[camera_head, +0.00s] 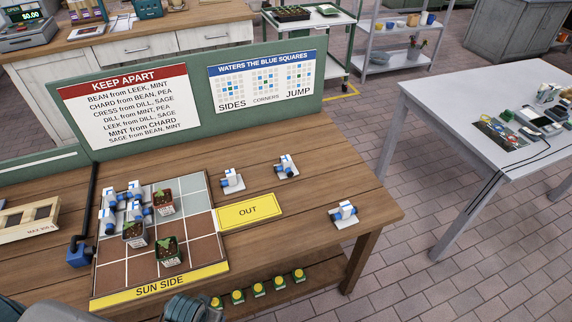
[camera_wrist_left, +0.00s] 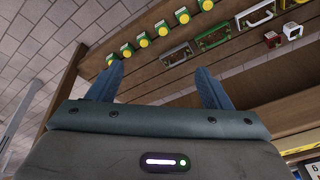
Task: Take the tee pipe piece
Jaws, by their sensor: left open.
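Several white pipe pieces with blue ends show in the head view. One piece (camera_head: 232,181) stands on a white base right of the planting grid. Another piece (camera_head: 286,167) stands farther back, and a third piece (camera_head: 344,214) is near the table's right end. More pieces (camera_head: 109,219) are clustered on the grid's left part. I cannot tell for certain which is the tee. My left gripper (camera_wrist_left: 158,88) is open and empty in the left wrist view, with the table's lower shelf beyond its fingers. My right gripper is not seen.
The planting grid (camera_head: 111,272) holds several potted seedlings (camera_head: 171,252) on the wooden table (camera_head: 305,236). A yellow OUT plate (camera_head: 248,211) lies beside it. A green sign board (camera_head: 197,83) stands behind. Yellow-green items (camera_head: 258,290) sit on the lower shelf. A grey table (camera_head: 440,98) is at right.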

